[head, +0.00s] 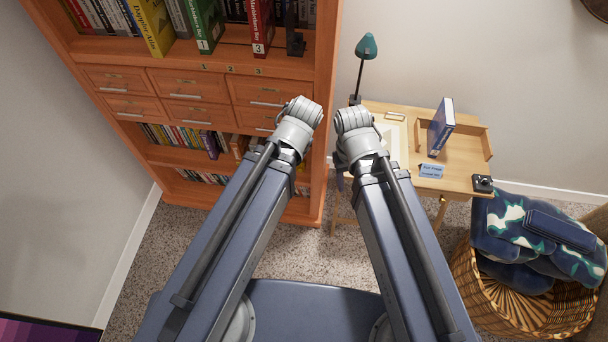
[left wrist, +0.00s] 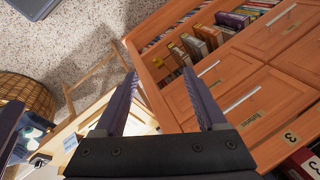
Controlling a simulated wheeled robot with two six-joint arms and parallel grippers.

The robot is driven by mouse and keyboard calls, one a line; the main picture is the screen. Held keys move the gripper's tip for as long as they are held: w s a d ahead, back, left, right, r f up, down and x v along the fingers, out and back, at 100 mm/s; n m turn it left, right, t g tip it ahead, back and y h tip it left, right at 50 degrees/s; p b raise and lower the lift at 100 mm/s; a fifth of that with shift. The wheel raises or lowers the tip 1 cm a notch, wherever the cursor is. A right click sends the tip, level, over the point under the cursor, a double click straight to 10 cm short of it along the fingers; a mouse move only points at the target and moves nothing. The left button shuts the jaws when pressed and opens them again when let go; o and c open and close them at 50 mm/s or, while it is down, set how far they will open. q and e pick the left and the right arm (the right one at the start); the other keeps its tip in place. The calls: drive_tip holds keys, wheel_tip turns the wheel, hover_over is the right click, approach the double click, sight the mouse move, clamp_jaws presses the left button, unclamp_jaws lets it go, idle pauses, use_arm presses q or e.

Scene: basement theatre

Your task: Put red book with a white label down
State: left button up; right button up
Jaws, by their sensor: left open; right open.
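A red book (head: 261,27) with white lettering and a white 3 on its spine stands upright on the upper shelf of the orange-brown bookcase (head: 322,70). A red book with a white label (left wrist: 303,162) also shows at the lower right edge of the left wrist view. My left gripper (left wrist: 160,74) is open and empty, with its two ribbed fingers apart; in the head view it is hidden behind its arm. My right gripper (head: 340,180) is mostly hidden by its own arm in the head view, with only a small dark part showing. No book shows in it.
A green book (head: 203,27) and a yellow book (head: 152,25) stand left of the red one. Drawers (head: 194,84) lie below. On the wooden desk (head: 462,178) are a blue book (head: 440,126), a teal lamp (head: 366,46) and a blue card (head: 432,171). A wicker basket (head: 470,290) stands right.

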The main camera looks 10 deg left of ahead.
use_arm(q)
drive_tip(key=s+d+f+n+g+h, duration=0.1)
drive_tip(key=s+d+n+g, duration=0.1)
drive_tip(key=s+d, duration=0.3)
drive_tip(key=shift+s+g, duration=0.6)
drive_tip(key=shift+s, duration=0.45)
